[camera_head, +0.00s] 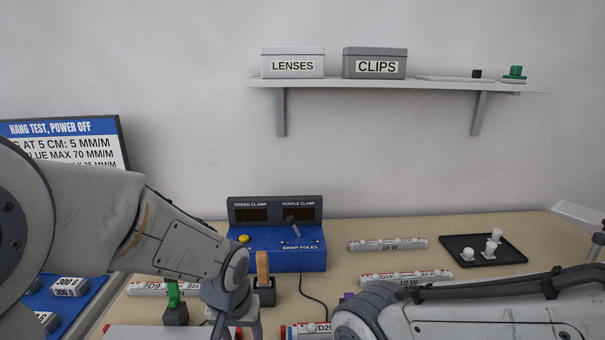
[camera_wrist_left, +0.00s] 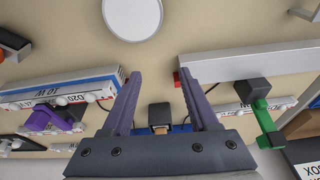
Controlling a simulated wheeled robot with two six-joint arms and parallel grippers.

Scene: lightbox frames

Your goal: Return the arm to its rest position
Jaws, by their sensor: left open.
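My left arm (camera_head: 175,240) comes in from the left over the table. Its gripper shows only in part at the bottom of the head view, below the wrist. In the left wrist view the left gripper (camera_wrist_left: 158,75) has its two purple fingers apart, with nothing between the tips. My right arm (camera_head: 480,315) lies across the lower right of the head view; its gripper is not visible.
A blue control box (camera_head: 275,250) stands behind the left wrist. A green clamp (camera_wrist_left: 264,115) and a purple clamp (camera_wrist_left: 52,120) flank the left fingers. Light bars (camera_head: 387,244) and a black tray (camera_head: 460,262) lie at right. A shelf (camera_head: 380,84) hangs above.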

